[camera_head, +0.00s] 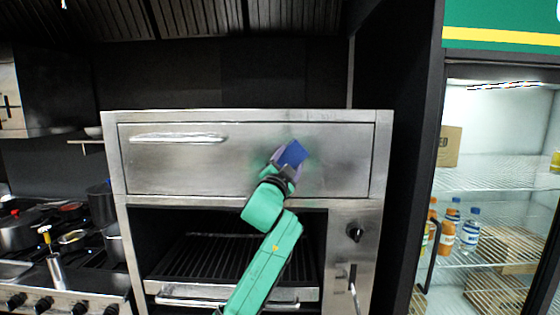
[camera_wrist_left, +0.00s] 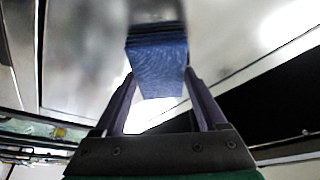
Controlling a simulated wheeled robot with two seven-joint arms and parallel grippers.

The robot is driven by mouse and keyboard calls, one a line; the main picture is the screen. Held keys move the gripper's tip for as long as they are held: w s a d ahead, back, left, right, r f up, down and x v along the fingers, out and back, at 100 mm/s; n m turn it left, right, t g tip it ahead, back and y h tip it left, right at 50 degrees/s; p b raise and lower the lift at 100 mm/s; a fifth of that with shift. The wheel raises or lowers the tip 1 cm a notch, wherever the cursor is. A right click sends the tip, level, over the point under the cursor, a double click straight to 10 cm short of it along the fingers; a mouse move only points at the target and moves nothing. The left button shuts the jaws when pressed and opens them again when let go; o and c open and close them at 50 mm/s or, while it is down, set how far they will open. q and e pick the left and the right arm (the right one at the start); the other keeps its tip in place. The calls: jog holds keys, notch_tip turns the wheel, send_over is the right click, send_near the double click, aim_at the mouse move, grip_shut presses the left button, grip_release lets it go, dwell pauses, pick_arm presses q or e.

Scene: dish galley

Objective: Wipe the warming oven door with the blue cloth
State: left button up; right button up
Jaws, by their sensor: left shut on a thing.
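The warming oven door (camera_head: 200,168) is a brushed steel panel with a long bar handle (camera_head: 178,138) at its upper left; it is shut. My left gripper (camera_head: 287,167) is in front of the door's right half, shut on the blue cloth (camera_head: 293,153). In the left wrist view the folded cloth (camera_wrist_left: 157,68) sits between the two fingers and its far end faces the steel, where a dark blurred reflection shows. The cloth is at or very close to the door; I cannot tell if it touches. My right gripper is not in view.
Below the door is an open grill bay with a rack (camera_head: 225,255), and a black knob (camera_head: 355,232) to its right. A stove with pots (camera_head: 18,232) stands at the left. A lit glass-front fridge with bottles (camera_head: 468,232) is at the right.

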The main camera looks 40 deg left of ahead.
aim_at(319, 155)
pick_arm(q)
jog(key=shift+w+d, duration=0.65)
jog(key=shift+d, duration=0.25)
jog(key=shift+w+d, duration=0.65)
jog(key=shift+d, duration=0.2)
jog(key=shift+w+d+b, duration=0.35)
jog(key=shift+w+d, duration=0.3)
jog(key=shift+d, duration=0.2)
jog(key=shift+w+d, duration=0.4)
jog(key=shift+d, duration=0.2)
jog(key=shift+a, duration=0.2)
jog(key=shift+s+a+p, duration=0.35)
jog(key=shift+s+a, duration=0.45)
jog(key=shift+a, duration=0.2)
jog(key=shift+s+a+p, duration=0.35)
jog(key=shift+s+a, duration=0.4)
jog(key=shift+a, duration=0.2)
jog(key=s+a, duration=0.4)
jog(key=a, duration=0.1)
jog(key=shift+p, duration=0.3)
